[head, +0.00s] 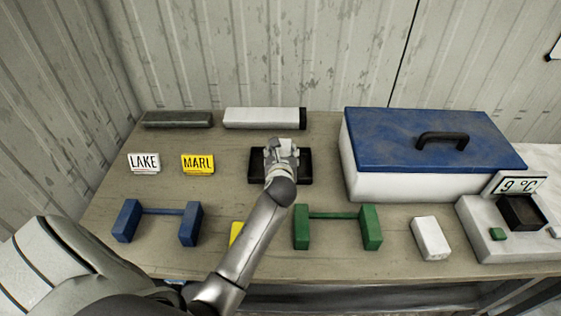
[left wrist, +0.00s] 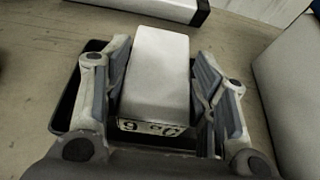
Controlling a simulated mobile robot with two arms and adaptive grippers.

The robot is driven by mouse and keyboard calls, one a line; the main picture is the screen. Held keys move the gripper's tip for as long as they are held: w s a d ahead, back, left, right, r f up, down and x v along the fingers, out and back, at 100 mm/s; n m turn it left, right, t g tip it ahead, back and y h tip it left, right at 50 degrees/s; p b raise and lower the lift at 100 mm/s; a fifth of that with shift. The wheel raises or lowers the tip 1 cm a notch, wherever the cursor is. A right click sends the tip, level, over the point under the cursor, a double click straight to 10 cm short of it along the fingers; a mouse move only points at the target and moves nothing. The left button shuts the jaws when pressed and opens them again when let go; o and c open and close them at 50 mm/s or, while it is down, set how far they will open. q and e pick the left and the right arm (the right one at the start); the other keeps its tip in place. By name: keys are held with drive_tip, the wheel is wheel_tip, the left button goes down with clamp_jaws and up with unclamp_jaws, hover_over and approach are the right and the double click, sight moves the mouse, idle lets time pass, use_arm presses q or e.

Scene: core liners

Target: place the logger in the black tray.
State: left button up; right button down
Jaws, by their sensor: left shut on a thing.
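The logger (left wrist: 160,72) is a white block with a "9 °C" display on its near end, seen in the left wrist view. My left gripper (head: 282,150) is shut on it, with a finger on each side (left wrist: 158,88). The black tray (head: 305,167) lies under the gripper in the middle of the table. In the left wrist view, the tray's dark rim (left wrist: 68,108) shows behind and beside the fingers. The logger is over the tray; I cannot tell whether it touches the tray floor. In the head view the gripper mostly hides the logger. My right gripper is not in view.
A blue-lidded cooler (head: 430,140) stands right of the tray. Blue (head: 128,220) and green (head: 370,228) racks stand in front. LAKE (head: 144,163) and MARL (head: 197,164) signs are at left. A white block (head: 430,238) and a 9 °C device (head: 480,215) are front right.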

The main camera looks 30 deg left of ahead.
use_arm(q)
drive_tip(key=shift+w+a+f, duration=0.15)
drive_tip(key=shift+a+f, duration=0.05)
drive_tip(key=shift+f, duration=0.1)
wheel_tip(320, 180, down, 3)
drive_tip(key=shift+a, duration=0.1)
drive_tip(key=shift+f, duration=0.25)
drive_tip(key=o, duration=1.1)
drive_tip(key=shift+c, duration=0.2)
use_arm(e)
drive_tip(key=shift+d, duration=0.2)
